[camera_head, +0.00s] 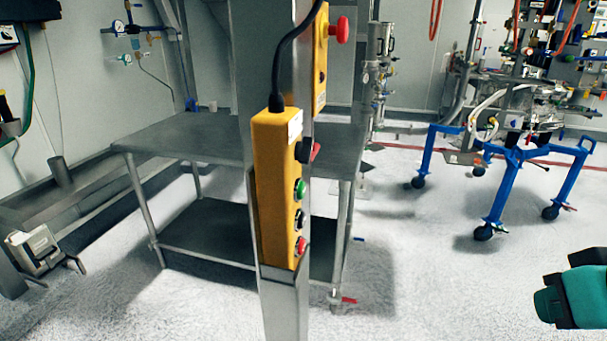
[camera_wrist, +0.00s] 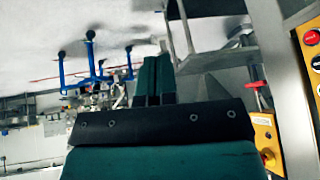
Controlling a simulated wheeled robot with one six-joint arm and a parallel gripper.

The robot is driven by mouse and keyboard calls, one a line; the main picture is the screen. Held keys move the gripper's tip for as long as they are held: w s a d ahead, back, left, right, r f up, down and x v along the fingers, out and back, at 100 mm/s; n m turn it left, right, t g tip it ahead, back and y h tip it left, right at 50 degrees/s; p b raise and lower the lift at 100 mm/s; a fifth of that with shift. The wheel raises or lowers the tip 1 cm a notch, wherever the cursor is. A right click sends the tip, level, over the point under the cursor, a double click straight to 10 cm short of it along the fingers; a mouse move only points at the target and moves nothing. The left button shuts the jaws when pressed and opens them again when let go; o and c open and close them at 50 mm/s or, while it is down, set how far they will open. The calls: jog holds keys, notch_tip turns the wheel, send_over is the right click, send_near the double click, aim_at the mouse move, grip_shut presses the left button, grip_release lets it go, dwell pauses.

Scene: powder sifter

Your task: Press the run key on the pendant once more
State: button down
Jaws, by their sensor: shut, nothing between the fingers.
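The yellow pendant (camera_head: 272,190) hangs upright in a holder on a grey post in the head view. Its right face has a black knob, a green key (camera_head: 299,188), a black-and-white key (camera_head: 298,219) and a red key (camera_head: 301,246). No key label is legible. In the wrist view only part of the pendant (camera_wrist: 300,28) shows at the right edge, with a red key (camera_wrist: 311,37); the green key is not seen there. My gripper (camera_wrist: 153,62) is shut and empty, apart from the pendant. Its teal-and-black end (camera_head: 572,300) shows at lower right in the head view.
A second yellow box with a red mushroom button (camera_head: 339,29) sits above and behind the pendant. A black cable (camera_head: 283,55) rises from the pendant. A steel table (camera_head: 185,137) stands behind the post. A blue wheeled frame (camera_head: 512,158) is back right. Open floor lies between post and gripper.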

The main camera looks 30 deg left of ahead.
aim_at(301, 190)
jog(key=w+a+r+n+t+y+p, duration=0.1)
jog(key=w+a+r+n+t+p, duration=0.25)
jog(key=w+a+t, duration=0.5)
jog(key=s+a+r+n+g+y+p, duration=0.1)
jog(key=s+a+n+g+y+p, duration=0.2)
jog(key=a+n+y, duration=0.8)
jog(key=s+a+n+g, duration=0.1)
jog(key=s, duration=0.1)
jog(key=shift+s+a+r+n+p, duration=0.2)
jog(key=shift+s+r+n+p, duration=0.1)
jog(key=shift+r+n, duration=0.1)
jog(key=s+a+p, duration=0.2)
jog(key=a, duration=0.6)
jog(key=shift+a, duration=0.25)
